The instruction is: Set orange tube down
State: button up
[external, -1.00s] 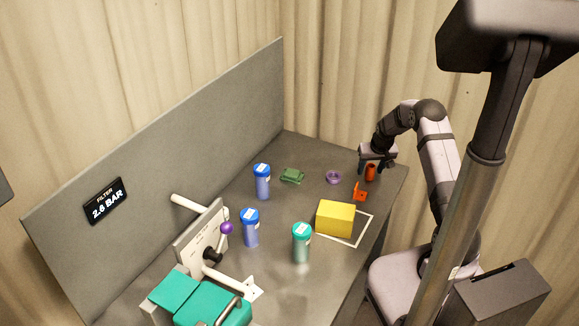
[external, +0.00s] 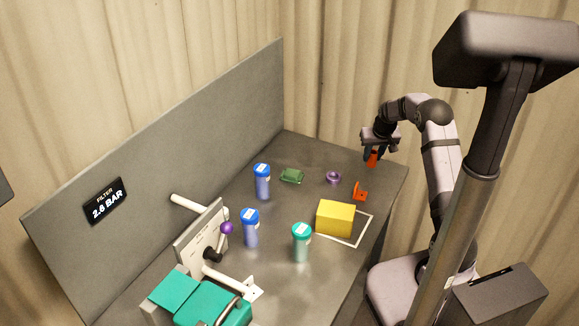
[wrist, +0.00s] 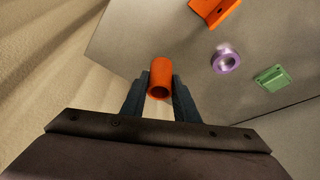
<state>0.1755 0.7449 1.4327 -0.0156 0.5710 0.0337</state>
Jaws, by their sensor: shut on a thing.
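The orange tube (external: 372,159) is a short hollow cylinder at the far right corner of the grey bench. My gripper (external: 371,152) is shut on it from above, and the tube points downward from the fingers. In the wrist view the tube (wrist: 160,78) sits between the two dark fingers of my gripper (wrist: 160,86), with its open end facing the camera. The tube appears to be held a little above the bench, near its edge; the exact gap below it is hard to tell.
An orange bracket (external: 360,192), a purple ring (external: 333,177) and a green part (external: 291,176) lie nearby. A yellow block (external: 336,217) sits by a white outline (external: 367,229). Blue-capped bottles (external: 262,182) and a teal-capped bottle (external: 301,243) stand farther left. The bench edge (external: 399,187) is close.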

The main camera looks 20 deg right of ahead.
jog(key=s+a+r+n+y+b, duration=0.1)
jog(key=a+r+n, duration=0.15)
jog(key=a, duration=0.75)
jog(key=s+a+r+n+y, duration=0.1)
jog(key=a+r, duration=0.3)
jog(key=a, duration=0.5)
jog(key=shift+n, duration=0.45)
jog(key=shift+s+a+f+p, duration=0.25)
jog(key=shift+f+p, duration=0.25)
jog(key=shift+f, duration=1.55)
jog(key=shift+s+a+f+p, duration=0.1)
jog(key=shift+s+f+p, duration=0.35)
jog(key=shift+f, duration=1.6)
jog(key=shift+s+a+f+p, duration=0.2)
jog(key=shift+f+p, duration=0.35)
jog(key=shift+f, duration=1.5)
jog(key=shift+f, duration=0.15)
jog(key=o, duration=1.2)
jog(key=shift+c, duration=0.2)
